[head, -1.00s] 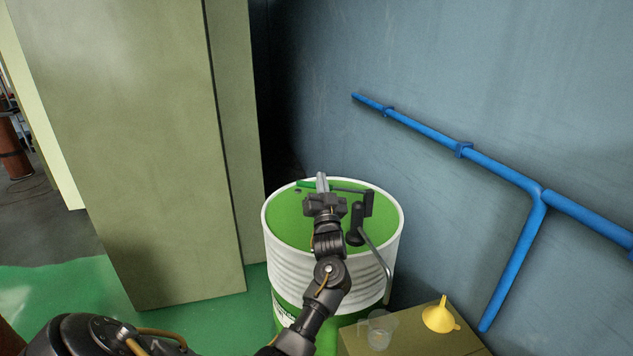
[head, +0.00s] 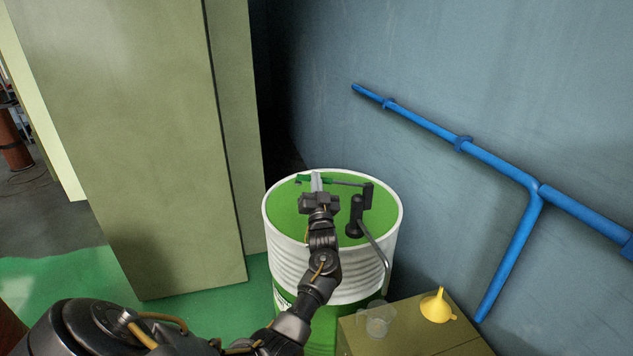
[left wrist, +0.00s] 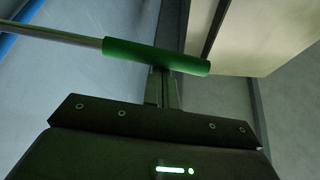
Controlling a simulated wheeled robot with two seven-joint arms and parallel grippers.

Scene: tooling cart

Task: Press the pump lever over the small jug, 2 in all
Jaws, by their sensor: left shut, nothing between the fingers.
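The pump (head: 355,215) stands on the green top of a white and green drum (head: 333,262). Its lever is a thin rod with a green grip (head: 303,179), reaching left over the drum top, roughly level. My left gripper (head: 317,180) is shut and empty, its fingers at the grip. In the left wrist view the green grip (left wrist: 155,56) crosses just beyond the shut fingertips (left wrist: 163,75); I cannot tell whether they touch. The pump's grey spout (head: 374,244) bends down over the drum's right side. The small clear jug (head: 379,321) stands below it. My right gripper is not in view.
The jug stands on an olive box (head: 415,335) beside a yellow funnel (head: 437,306). A tall olive cabinet (head: 150,140) stands left of the drum. A blue pipe (head: 500,170) runs along the wall at right. Green floor (head: 200,320) shows at lower left.

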